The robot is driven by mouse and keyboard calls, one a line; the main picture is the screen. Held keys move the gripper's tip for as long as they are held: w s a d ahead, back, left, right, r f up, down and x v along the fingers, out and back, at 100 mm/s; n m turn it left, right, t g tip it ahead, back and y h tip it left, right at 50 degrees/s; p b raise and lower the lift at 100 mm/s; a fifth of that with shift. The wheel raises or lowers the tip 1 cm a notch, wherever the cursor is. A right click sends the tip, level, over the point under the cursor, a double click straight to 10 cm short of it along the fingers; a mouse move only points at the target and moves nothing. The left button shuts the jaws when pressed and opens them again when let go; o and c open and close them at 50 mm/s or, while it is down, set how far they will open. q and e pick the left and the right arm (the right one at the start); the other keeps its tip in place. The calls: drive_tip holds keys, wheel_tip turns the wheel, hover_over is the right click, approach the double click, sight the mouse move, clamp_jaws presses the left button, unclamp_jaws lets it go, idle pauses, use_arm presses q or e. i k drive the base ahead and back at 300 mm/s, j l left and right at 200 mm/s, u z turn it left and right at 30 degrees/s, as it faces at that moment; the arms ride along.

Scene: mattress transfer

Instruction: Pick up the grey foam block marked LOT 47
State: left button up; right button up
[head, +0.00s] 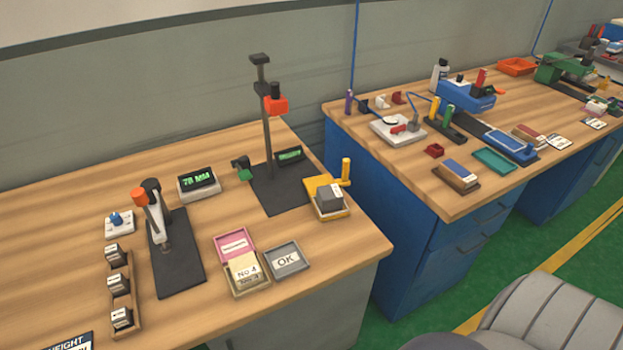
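A dark grey block (330,198) with a small white label sits in a shallow light tray (331,215) near the right edge of the near workbench. The label is too small to read, so I cannot tell if it says LOT 47. A wooden rack (137,312) at the left holds three small dark blocks with white labels, also unreadable. Neither of my grippers is in view.
A tall stand (262,130) and a lever press (156,215) rise from the near workbench (60,230). A display (199,181) reads 78 MM. A grey tray (287,261) is marked OK. A second bench (440,210) stands right; a grey ribbed seat (550,315) is at lower right.

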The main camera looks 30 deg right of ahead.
sight(330, 197)
drive_tip(key=l+z, duration=0.35)
drive_tip(key=l, duration=0.4)
drive_tip(key=i+l+z, duration=0.1)
drive_tip(key=l+z, duration=0.3)
drive_tip(key=l, duration=0.35)
